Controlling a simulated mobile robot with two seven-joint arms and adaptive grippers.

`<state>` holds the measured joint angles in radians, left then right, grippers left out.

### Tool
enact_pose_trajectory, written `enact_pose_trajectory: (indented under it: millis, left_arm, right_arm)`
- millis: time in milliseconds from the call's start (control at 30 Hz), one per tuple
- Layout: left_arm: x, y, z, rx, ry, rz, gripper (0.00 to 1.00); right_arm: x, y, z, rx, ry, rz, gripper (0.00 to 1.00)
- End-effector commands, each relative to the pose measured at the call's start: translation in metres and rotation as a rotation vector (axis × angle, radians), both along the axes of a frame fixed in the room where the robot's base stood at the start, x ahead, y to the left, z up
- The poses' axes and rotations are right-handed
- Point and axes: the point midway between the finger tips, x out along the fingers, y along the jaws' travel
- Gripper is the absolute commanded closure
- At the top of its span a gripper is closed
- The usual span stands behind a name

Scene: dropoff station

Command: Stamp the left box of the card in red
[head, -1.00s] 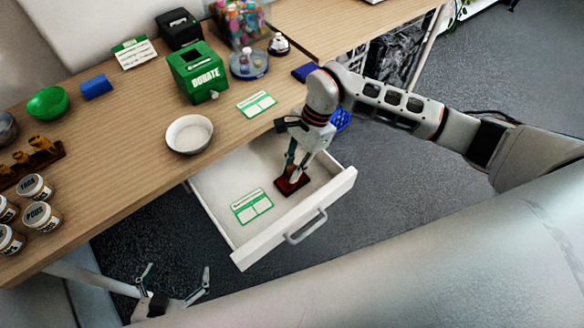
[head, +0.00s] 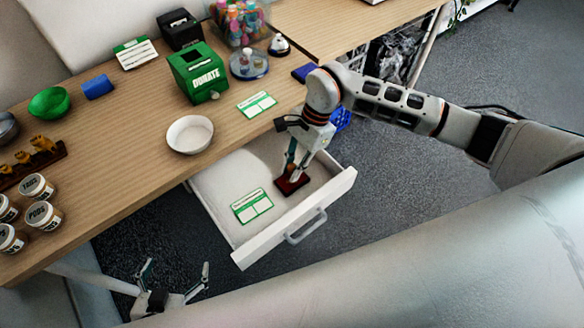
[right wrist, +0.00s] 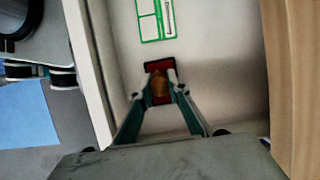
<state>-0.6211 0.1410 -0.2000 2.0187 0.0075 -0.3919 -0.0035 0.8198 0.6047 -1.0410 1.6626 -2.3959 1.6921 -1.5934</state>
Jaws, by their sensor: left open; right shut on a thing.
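A white card with green print and two boxes (head: 252,206) lies flat in the open drawer; it also shows in the right wrist view (right wrist: 155,18). A red ink pad (head: 293,182) lies in the drawer to the right of this card. My right gripper (head: 291,172) is shut on a stamp with a brownish handle (right wrist: 159,88), directly over the red pad (right wrist: 160,66). The stamp's underside is hidden, so I cannot tell whether it touches the pad. My left gripper (head: 177,270) is open and empty, low beside the table.
The drawer (head: 290,232) stands pulled out. On the table are a similar green card (head: 257,104), a white bowl (head: 190,135), a green donation box (head: 199,72), and a blue pad (head: 305,73). Several jars (head: 44,215) stand at the left.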

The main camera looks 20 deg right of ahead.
Motion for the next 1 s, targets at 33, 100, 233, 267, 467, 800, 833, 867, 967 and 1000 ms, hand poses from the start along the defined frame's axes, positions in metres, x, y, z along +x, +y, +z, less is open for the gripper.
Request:
enact_pose_trajectory:
  millis: [33, 100, 233, 267, 467, 800, 833, 867, 967, 1000]
  left_arm:
    - [0.003, 0.000, 0.007, 0.000, -0.008, -0.001, 0.10]
    - [0.004, 0.000, 0.012, 0.000, -0.014, 0.000, 0.10]
    - [0.006, 0.000, 0.020, 0.000, -0.019, 0.000, 0.10]
    - [0.006, 0.000, 0.021, 0.000, -0.020, 0.000, 0.10]
    - [0.005, 0.000, 0.030, 0.000, -0.022, 0.000, 0.10]
    - [0.009, 0.000, 0.048, 0.001, -0.037, 0.001, 0.10]
    - [0.010, 0.000, 0.048, 0.001, -0.038, 0.001, 0.10]
    - [0.010, 0.000, 0.049, 0.000, -0.039, 0.000, 0.10]
    - [0.013, 0.001, 0.050, 0.001, -0.043, 0.001, 0.10]
    - [0.013, 0.001, 0.051, 0.001, -0.044, 0.001, 0.10]
  right_arm:
    - [0.002, 0.000, 0.010, 0.000, -0.008, 0.000, 0.98]
    - [0.002, 0.000, 0.015, 0.001, -0.008, 0.000, 0.98]
    - [0.002, 0.000, 0.024, 0.001, -0.007, 0.000, 0.98]
    - [0.002, 0.000, 0.027, 0.001, -0.007, 0.000, 0.98]
    - [0.002, 0.000, 0.041, 0.002, -0.007, -0.001, 0.98]
    - [0.002, 0.000, 0.063, 0.002, -0.006, 0.000, 0.98]
    - [0.002, 0.000, 0.064, 0.002, -0.006, 0.000, 0.98]
    - [0.002, 0.000, 0.064, 0.002, -0.005, 0.000, 0.98]
    - [0.002, 0.000, 0.064, 0.002, -0.004, 0.000, 0.98]
    - [0.001, 0.000, 0.064, 0.002, -0.004, 0.000, 0.98]
